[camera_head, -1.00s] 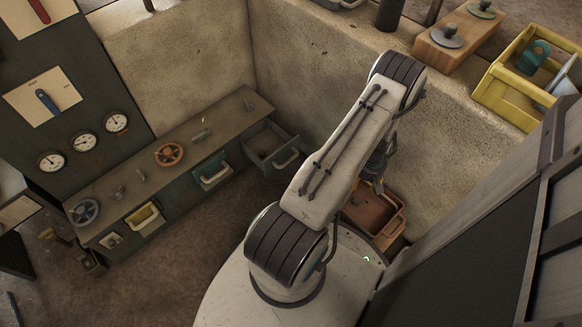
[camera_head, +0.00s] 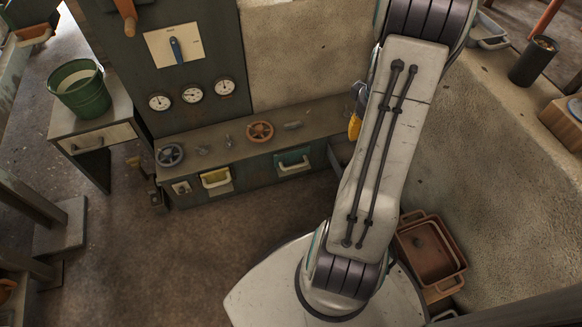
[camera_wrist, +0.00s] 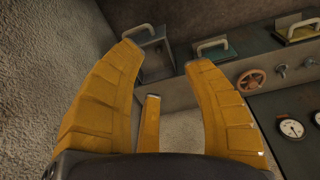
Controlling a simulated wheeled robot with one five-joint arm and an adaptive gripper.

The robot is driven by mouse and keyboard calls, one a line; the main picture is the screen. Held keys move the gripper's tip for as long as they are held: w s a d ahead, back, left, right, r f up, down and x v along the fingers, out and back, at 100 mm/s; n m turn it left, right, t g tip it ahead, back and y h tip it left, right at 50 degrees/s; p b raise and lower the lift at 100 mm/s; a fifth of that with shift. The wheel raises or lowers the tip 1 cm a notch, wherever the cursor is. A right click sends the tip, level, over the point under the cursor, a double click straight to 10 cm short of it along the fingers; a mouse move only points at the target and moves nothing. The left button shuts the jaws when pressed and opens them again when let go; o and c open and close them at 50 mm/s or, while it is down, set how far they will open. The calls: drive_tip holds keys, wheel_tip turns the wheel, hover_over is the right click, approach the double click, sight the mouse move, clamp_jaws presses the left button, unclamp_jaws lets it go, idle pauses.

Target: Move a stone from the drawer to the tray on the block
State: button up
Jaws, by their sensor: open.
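My gripper (camera_wrist: 165,57) is open and empty in the wrist view, its yellow fingers spread. In the head view a yellow finger (camera_head: 355,125) shows beside my arm, above the bench's right end. The grey drawer (camera_head: 341,152) at that end is mostly hidden behind my arm. In the wrist view the drawer (camera_wrist: 157,53) stands pulled out beyond the fingertips, partly covered by the left finger. I cannot make out a stone in it. The rusty brown tray (camera_head: 430,262) sits on an orange-brown block (camera_head: 441,291) at the right of my base, against the wall.
The bench (camera_head: 232,138) carries a rust-coloured valve wheel (camera_head: 260,131) and a grey wheel (camera_head: 169,155). Yellow (camera_head: 215,178) and teal (camera_head: 293,160) drawers are in its front. A gauge panel (camera_head: 190,70) rises behind. A green bucket (camera_head: 82,95) stands on a left table. Floor before the bench is clear.

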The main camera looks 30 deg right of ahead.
drive_tip(key=a+r+n, duration=0.1)
drive_tip(key=a+r, duration=0.3)
drive_tip(key=a, duration=0.3)
drive_tip(key=a+r+n+t, duration=0.1)
drive_tip(key=a+r, duration=0.3)
drive_tip(key=a, duration=0.3)
drive_tip(key=a+r+n, duration=0.1)
drive_tip(key=a+r, duration=0.3)
drive_tip(key=a, duration=0.4)
drive_tip(key=s+a+r, duration=0.2)
drive_tip(key=s+a, duration=0.4)
drive_tip(key=shift+a+n+t+y, duration=0.25)
drive_tip(key=shift+n+t+y, duration=0.15)
drive_tip(key=shift+d, duration=0.15)
